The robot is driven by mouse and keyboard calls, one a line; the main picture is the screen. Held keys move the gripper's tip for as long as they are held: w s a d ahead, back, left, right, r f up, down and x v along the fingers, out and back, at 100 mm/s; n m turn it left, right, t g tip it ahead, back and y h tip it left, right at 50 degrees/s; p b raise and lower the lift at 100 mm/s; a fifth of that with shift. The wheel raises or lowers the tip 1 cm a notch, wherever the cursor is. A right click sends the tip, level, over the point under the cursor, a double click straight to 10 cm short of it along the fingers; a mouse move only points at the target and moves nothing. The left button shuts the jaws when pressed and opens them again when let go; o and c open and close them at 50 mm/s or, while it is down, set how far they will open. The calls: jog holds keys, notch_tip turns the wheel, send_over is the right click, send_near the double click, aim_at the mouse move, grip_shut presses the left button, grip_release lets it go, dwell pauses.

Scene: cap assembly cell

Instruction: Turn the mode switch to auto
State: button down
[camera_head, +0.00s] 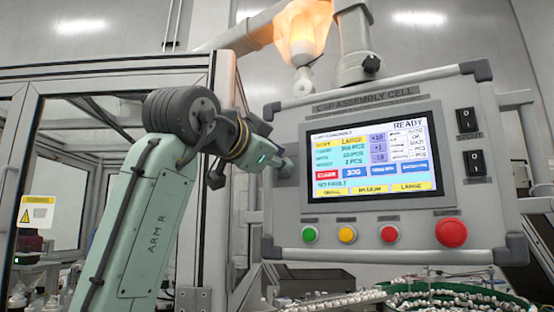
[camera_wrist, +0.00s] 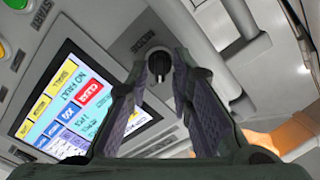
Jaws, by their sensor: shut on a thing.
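The mode switch (camera_wrist: 158,67) is a dark round rotary knob on the grey control panel (camera_head: 285,235). In the wrist view it sits between my two fingertips, below a small dark label plate. My gripper (camera_wrist: 160,80) is shut on the knob, with one finger on each side. Which position the knob points to is not clear. The panel screen (camera_head: 372,160) shows READY, and a small status line at its upper right appears to read AUTO.
Below the screen are green (camera_head: 309,235), yellow (camera_head: 347,235) and red (camera_head: 389,234) buttons and a large red mushroom button (camera_head: 451,233). Two black rocker switches (camera_head: 469,120) are on the right. A framed glass enclosure (camera_head: 213,190) stands behind my arm.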

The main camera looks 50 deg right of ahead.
jog(key=shift+m, duration=0.3)
dwell(0.4)
jog(key=c, duration=1.5)
grip_release()
jog(key=shift+o, duration=0.2)
jog(key=v, duration=1.2)
